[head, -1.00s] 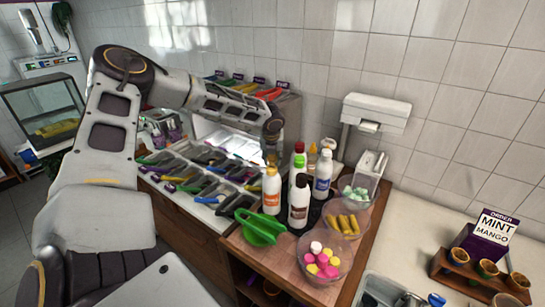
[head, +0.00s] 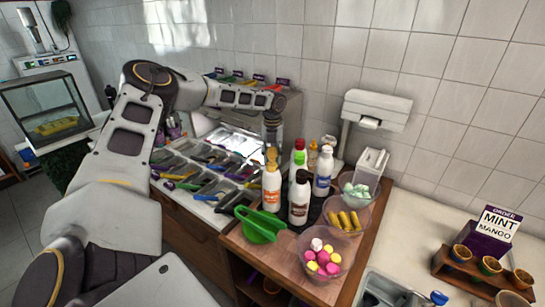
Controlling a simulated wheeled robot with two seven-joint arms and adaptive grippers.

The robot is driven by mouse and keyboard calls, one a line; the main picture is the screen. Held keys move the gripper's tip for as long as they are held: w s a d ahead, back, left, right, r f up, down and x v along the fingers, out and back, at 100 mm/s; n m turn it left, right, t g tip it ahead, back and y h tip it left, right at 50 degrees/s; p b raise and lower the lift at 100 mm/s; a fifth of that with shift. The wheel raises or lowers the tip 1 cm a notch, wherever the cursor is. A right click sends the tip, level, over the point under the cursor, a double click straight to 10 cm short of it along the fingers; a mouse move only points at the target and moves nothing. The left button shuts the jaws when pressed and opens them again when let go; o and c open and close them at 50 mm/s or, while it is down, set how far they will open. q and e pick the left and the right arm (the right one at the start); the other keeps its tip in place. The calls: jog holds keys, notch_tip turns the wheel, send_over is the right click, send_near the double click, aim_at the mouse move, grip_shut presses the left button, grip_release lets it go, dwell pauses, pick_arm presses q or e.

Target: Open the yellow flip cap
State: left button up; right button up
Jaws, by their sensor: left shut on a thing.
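The white bottle with an orange label (head: 271,192) stands at the left front of the bottle group. Its yellow flip cap (head: 271,157) shows as a tall yellow shape at the bottle's top. My left gripper (head: 272,143) comes down from above and is shut on the yellow cap; the fingertips are small and partly hidden. I cannot tell clearly how far the lid is tilted from the bottle. My right gripper is not in view.
A green scoop-like tool (head: 262,228) lies in front. Bowls of sweets (head: 325,285) stand at the front right. Topping trays (head: 190,170) lie left.

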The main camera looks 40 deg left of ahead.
pick_arm(q)
jog(key=shift+f, duration=0.1)
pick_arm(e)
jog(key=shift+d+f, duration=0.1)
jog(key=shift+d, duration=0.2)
pick_arm(q)
jog(key=o, duration=1)
jog(key=shift+r, duration=0.65)
notch_tip(320, 180, up, 11)
jog(key=shift+f, duration=0.1)
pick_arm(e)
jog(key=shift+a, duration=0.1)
pick_arm(q)
jog(key=shift+w+n, duration=0.1)
jog(key=shift+n, duration=0.2)
